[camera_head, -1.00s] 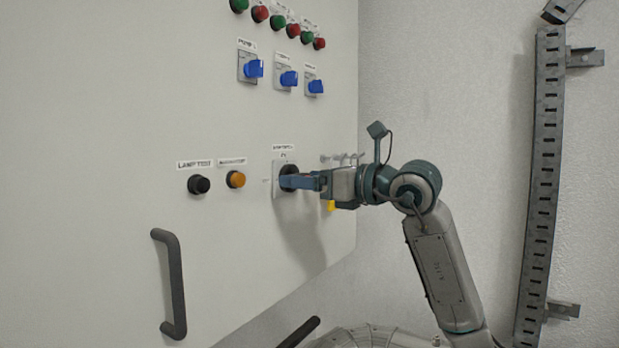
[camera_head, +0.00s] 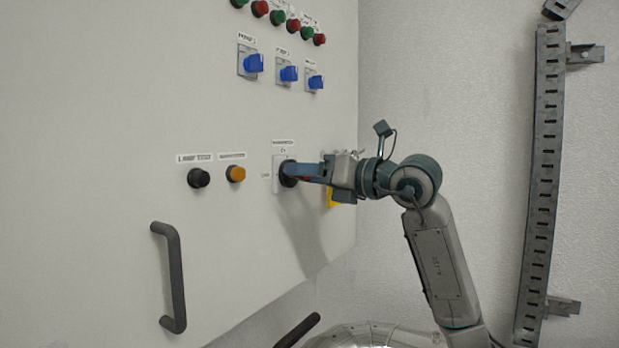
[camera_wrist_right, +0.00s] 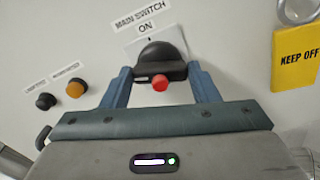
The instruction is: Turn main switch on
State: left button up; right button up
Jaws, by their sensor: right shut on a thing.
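The main switch (camera_head: 287,174) is a black rotary knob with a red tip on a pale plate, low on the right part of the cabinet front. In the right wrist view the knob (camera_wrist_right: 163,52) sits under the label "MAIN SWITCH" and the word "ON". My right gripper (camera_head: 294,171) reaches it from the right, shut on the knob with one blue finger on each side. The label looks tilted in the wrist view, so the gripper is rolled relative to the panel. The fingers hide part of the knob in the head view. My left gripper is not in view.
A black button (camera_head: 199,178) and an orange button (camera_head: 235,174) are left of the switch. Blue selector switches (camera_head: 289,74) are above. A dark door handle (camera_head: 170,280) is at lower left. A yellow "KEEP OFF" tag (camera_wrist_right: 296,58) hangs close to the right of the gripper.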

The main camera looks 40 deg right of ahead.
jog(key=m+b, duration=0.1)
jog(key=m, duration=0.6)
jog(key=shift+b, duration=0.3)
jog(key=m, duration=0.4)
jog(key=shift+b, duration=0.35)
jog(key=shift+m+b, duration=0.3)
jog(key=shift+m, duration=1.6)
jog(key=o, duration=1)
jog(key=shift+d, duration=0.1)
